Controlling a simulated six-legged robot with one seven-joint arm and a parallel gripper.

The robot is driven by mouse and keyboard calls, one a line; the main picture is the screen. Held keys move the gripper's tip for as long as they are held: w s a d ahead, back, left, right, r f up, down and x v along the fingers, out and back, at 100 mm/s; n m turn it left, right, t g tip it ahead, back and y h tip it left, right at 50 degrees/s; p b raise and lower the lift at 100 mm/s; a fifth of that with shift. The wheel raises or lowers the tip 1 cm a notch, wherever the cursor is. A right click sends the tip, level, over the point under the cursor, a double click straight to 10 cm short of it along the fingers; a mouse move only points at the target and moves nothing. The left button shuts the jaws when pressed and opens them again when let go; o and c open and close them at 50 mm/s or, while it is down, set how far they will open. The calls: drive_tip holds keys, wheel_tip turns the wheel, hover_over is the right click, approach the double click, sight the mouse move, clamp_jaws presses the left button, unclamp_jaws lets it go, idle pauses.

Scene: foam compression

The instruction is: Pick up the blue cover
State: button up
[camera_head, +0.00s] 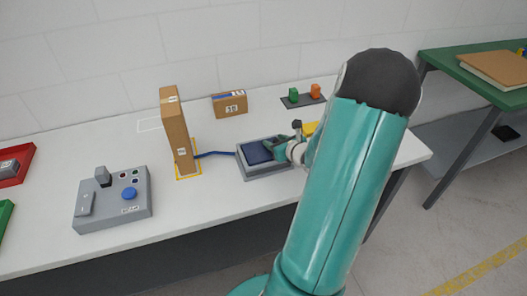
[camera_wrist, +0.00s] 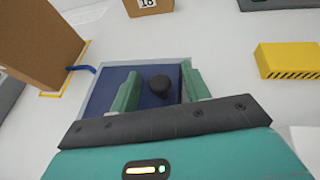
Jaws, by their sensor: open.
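The blue cover (camera_wrist: 153,101) is a dark blue flat plate with a round black knob (camera_wrist: 159,85) on it. It sits in a grey frame (camera_wrist: 98,76) on the white table. In the head view the blue cover (camera_head: 255,152) shows beside my gripper, in the grey frame (camera_head: 268,172). My gripper (camera_wrist: 159,88) is open, its two green fingers on either side of the knob with gaps on both sides. In the head view my gripper (camera_head: 281,146) is over the cover's right part, and my arm hides some of it.
A tall cardboard box (camera_head: 175,130) stands left of the frame, with a blue strip (camera_head: 215,154) between them. A smaller box (camera_head: 229,104) is behind. A yellow block (camera_wrist: 287,60) lies to the right. A grey control box (camera_head: 113,198) stands at left.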

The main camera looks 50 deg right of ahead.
clamp_jaws()
drive_tip(key=shift+r, duration=0.2)
